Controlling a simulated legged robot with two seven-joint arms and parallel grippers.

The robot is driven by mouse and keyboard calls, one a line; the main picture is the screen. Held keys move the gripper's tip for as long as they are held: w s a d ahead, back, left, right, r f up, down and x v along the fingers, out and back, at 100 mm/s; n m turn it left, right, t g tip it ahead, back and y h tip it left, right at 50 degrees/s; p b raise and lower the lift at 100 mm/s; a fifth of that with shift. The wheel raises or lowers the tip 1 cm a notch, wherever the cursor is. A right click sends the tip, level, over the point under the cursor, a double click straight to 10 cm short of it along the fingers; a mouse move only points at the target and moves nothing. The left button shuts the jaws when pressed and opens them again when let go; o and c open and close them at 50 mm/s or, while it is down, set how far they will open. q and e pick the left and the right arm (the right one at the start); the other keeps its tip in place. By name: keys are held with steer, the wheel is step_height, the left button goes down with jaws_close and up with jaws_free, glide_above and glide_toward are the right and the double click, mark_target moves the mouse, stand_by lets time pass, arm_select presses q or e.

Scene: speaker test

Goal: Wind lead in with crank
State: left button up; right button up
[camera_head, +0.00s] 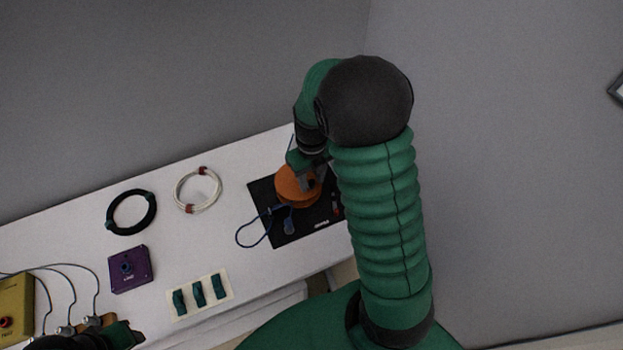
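An orange reel (291,187) sits on a black mat (282,239) on the white table. A blue lead (241,243) loops out from beside the reel over the mat's left edge and back onto the mat. A blue end piece (289,226) lies below the reel. My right gripper (312,182) is at the reel's right side, pointing down. Its fingertips are small and partly hidden, so I cannot tell what they hold; no crank handle can be made out. My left gripper (122,336) is low at the bottom left, far from the reel, its fingers unclear.
A black cable coil (110,218) and a white coil (178,198) lie left of the mat. A purple box (131,280), a card with green pieces (219,277) and a yellow box (14,300) with grey leads are nearer. Walls stand behind and to the right.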

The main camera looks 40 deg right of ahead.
steer(key=shift+c, duration=0.5)
jaws_close()
steer(key=shift+r, duration=0.1)
